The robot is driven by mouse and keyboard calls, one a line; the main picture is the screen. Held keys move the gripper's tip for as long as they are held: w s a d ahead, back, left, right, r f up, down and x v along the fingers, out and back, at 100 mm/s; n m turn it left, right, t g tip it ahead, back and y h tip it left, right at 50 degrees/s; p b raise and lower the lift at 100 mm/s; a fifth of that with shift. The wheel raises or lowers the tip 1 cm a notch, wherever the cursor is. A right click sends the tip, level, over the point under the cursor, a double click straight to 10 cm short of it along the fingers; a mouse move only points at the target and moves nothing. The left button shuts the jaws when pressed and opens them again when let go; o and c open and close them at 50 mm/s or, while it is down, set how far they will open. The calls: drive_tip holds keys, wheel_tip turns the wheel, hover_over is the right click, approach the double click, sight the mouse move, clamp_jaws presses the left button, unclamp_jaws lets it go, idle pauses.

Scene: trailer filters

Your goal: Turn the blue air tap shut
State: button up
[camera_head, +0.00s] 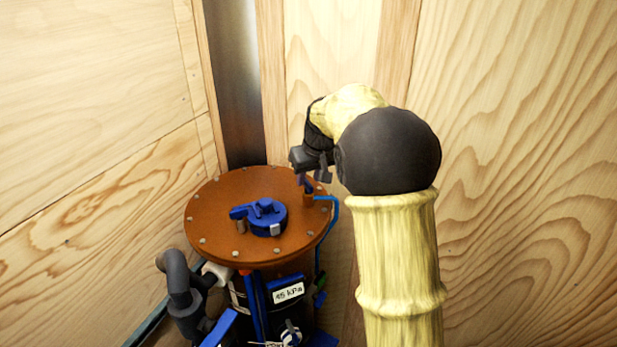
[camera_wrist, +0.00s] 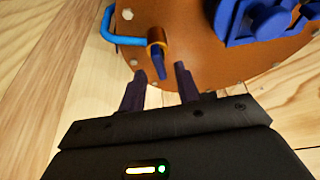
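A small blue tap lever (camera_wrist: 159,66) sits on a short copper-coloured fitting (camera_wrist: 156,37) near the rim of the brown round lid (camera_head: 215,205). A light blue bent pipe (camera_wrist: 121,40) runs from this fitting; in the head view the pipe (camera_head: 333,212) goes down the vessel's side. My gripper (camera_wrist: 160,72) is open. In the wrist view its two dark fingers stand apart, with the lever's end appearing between their tips. Contact is not visible. In the head view my gripper (camera_head: 313,180) is over the lid's right rim and partly hides the tap.
A larger blue clamp or handle (camera_head: 262,215) stands at the lid's middle. Below are a 45 kPa label (camera_head: 289,292), blue parts and a dark hose (camera_head: 177,280). Wooden walls and a metal post (camera_head: 232,80) close in behind and to the left.

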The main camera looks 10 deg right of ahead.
drive_tip(key=shift+x, duration=0.85)
clamp_jaws()
